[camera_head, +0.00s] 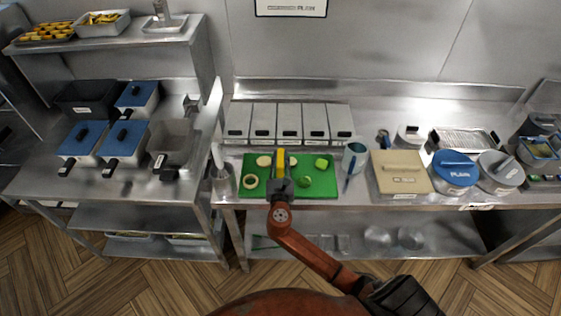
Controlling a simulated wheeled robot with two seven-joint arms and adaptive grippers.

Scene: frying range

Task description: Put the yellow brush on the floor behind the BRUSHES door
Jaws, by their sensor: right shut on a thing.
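My right gripper (280,183) reaches in from the bottom over the front of the green cutting board (320,188). It is shut on a narrow yellow piece (280,160), which looks like the yellow brush and points away from me. The gripper hides its near end, and I cannot tell how far above the board it is. My left gripper is not in view. I can make out no door marked BRUSHES in this view.
Pale and green pieces lie on the board. Lidded metal containers (290,122) stand behind it. A metal cup (222,181) is left, a cup (355,158) right, then a beige box (400,172) and a blue lid (455,168). The wooden floor (130,283) in front is clear.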

